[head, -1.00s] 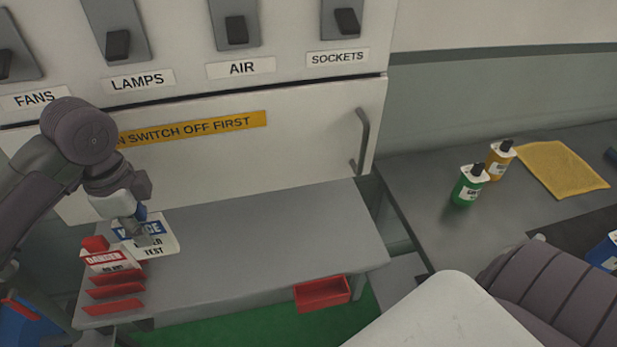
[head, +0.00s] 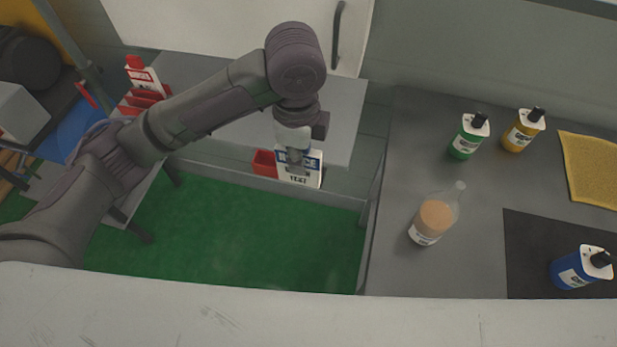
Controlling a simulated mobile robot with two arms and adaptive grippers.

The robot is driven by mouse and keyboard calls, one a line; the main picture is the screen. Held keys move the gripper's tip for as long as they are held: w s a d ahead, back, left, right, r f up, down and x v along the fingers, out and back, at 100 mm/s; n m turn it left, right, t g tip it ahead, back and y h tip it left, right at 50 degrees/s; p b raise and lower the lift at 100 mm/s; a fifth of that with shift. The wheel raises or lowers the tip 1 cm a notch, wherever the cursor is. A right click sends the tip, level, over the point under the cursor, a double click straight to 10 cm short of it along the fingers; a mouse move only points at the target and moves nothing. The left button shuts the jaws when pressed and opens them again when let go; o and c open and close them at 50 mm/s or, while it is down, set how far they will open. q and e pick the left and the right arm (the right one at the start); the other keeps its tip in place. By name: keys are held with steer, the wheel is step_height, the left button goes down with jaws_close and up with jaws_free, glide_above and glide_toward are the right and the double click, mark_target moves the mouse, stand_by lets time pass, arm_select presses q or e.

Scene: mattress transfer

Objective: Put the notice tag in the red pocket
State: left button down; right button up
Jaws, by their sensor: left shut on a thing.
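The notice tag (head: 300,181), white with a blue band, hangs from my left gripper (head: 298,161), which is shut on its upper part. The red pocket (head: 264,163) is fixed at the front edge of the grey bench (head: 335,128). The tag hangs in front of the bench edge, at the right side of the pocket. The tag and gripper cover part of the pocket, and I cannot tell whether the tag touches it. My right gripper is not in view.
A red rack (head: 146,98) with a danger tag (head: 141,75) stands at the bench's left end. On the right counter (head: 380,215) are a green bottle (head: 467,137), a yellow bottle (head: 523,131), a clear bottle (head: 435,217) and a blue bottle (head: 580,268). Green floor lies below.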

arm_select(q)
steer(key=shift+w+a+f, duration=0.1)
steer(key=shift+w+f, duration=0.05)
steer(key=shift+f, duration=0.1)
steer(key=w+a+f+p, duration=0.1)
steer(key=w+a+f, duration=0.1)
steer(key=w+f, duration=0.1)
steer(key=w+a+f+p, duration=0.1)
steer(key=w+a+f, duration=0.1)
steer(key=w+f, duration=0.1)
steer(key=w+a+f+p, duration=0.1)
steer(key=w+a+f, duration=0.1)
steer(key=w+f, duration=0.1)
steer(key=shift+w+a+f, duration=0.2)
steer(key=shift+a+f, duration=0.1)
steer(key=shift+f, duration=0.55)
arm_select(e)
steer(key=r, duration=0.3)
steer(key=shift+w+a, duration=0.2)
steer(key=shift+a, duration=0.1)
arm_select(q)
steer(key=shift+f, duration=0.1)
steer(key=c, duration=1.1)
jaws_free()
steer(key=shift+c, duration=0.2)
steer(key=shift+o, duration=0.2)
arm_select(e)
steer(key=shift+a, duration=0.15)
